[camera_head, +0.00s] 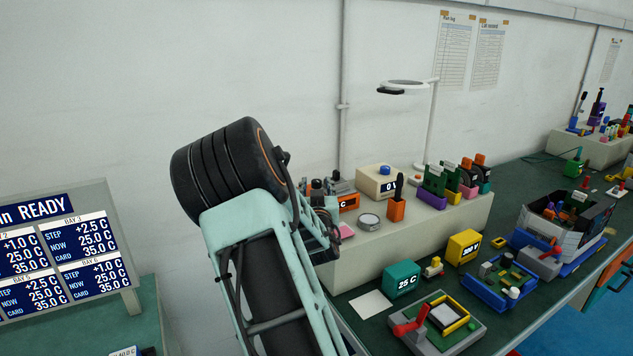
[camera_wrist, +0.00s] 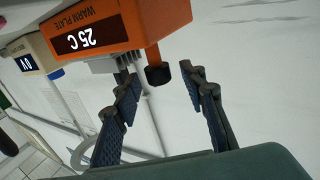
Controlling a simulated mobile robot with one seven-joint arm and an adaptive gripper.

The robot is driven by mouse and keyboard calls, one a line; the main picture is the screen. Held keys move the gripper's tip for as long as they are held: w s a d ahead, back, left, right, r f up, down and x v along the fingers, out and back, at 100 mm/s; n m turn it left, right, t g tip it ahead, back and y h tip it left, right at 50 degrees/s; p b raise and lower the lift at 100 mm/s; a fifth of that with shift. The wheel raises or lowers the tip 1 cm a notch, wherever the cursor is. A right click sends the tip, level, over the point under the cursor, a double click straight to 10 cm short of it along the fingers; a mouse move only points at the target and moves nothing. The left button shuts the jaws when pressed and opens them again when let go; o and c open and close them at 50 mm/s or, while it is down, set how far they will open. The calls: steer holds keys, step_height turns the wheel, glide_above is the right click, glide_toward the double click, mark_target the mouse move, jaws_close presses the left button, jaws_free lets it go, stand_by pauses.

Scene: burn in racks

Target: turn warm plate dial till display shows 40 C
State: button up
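The orange warm plate (camera_wrist: 97,33) appears upside down at the top of the wrist view, and its display (camera_wrist: 85,40) reads 25 C. Its black dial (camera_wrist: 158,75) sticks out from the lower right of the housing. My gripper (camera_wrist: 160,84) is open, with one fingertip on each side of the dial and visible gaps to it. In the head view the warm plate (camera_head: 349,202) stands on the raised shelf, mostly hidden by my arm and gripper, with only a "C" readable. The dial cannot be made out there.
A cream box (camera_head: 378,184) with a blue knob stands beside the warm plate. An orange cup (camera_head: 397,209) and a round tin (camera_head: 369,221) are near it on the shelf (camera_head: 445,232). A teal 25 C box (camera_head: 403,273) sits lower on the bench. A READY board (camera_head: 66,262) stands left.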

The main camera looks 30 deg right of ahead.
steer(key=shift+x, duration=1.05)
jaws_close()
